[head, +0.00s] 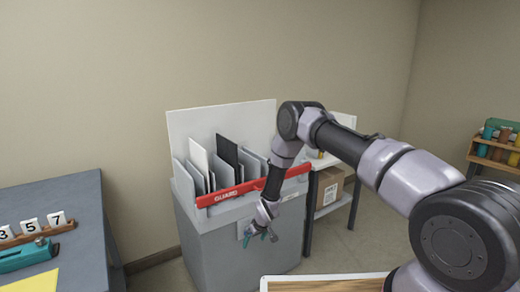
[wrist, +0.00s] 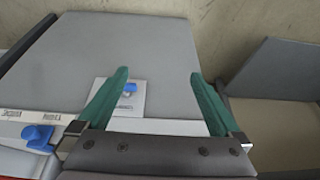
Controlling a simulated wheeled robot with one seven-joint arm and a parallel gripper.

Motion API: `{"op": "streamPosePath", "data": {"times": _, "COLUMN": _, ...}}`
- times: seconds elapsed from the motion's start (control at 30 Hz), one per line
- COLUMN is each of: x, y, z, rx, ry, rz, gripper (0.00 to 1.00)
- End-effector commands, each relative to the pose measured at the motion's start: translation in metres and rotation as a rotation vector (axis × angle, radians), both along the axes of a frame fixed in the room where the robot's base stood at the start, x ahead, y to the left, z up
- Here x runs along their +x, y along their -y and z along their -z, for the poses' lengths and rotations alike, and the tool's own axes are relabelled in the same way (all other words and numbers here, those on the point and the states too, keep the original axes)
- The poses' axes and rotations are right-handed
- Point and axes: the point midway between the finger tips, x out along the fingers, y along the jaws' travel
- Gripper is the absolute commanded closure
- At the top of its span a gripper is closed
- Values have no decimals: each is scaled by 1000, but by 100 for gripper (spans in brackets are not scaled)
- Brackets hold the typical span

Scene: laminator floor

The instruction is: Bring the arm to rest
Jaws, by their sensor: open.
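My arm reaches from the right side of the head view to the front of a grey machine (head: 235,262). My gripper (head: 258,234) points at the machine's front face near its upper right. In the wrist view my gripper (wrist: 158,76) has its two green fingers well apart, with nothing held between them. A small white plate with a blue knob (wrist: 130,88) shows beyond and beside the left finger, partly covered by it. I cannot tell whether a finger touches it.
A red guard bar (head: 222,195) crosses the machine's front, below upright panels. A grey table (head: 88,203) with number cards (head: 31,226) and a teal tool (head: 28,256) stands left. A shelf with a cardboard box (head: 328,188) stands behind my arm. A bottle rack (head: 493,152) is far right.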

Motion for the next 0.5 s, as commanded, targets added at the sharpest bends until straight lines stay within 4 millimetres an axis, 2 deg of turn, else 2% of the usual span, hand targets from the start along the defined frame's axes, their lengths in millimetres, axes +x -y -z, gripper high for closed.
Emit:
{"op": "streamPosePath", "data": {"times": 0.03, "x": 7, "y": 0, "z": -11, "rx": 3, "ry": 8, "rz": 6, "gripper": 0}}
{"op": "streamPosePath", "data": {"times": 0.37, "x": 25, "y": 9, "z": -61, "rx": 9, "ry": 13, "rz": 47, "gripper": 0}}
{"op": "streamPosePath", "data": {"times": 0.5, "x": 36, "y": 16, "z": -98, "rx": 16, "ry": 19, "rz": 76, "gripper": 0}}
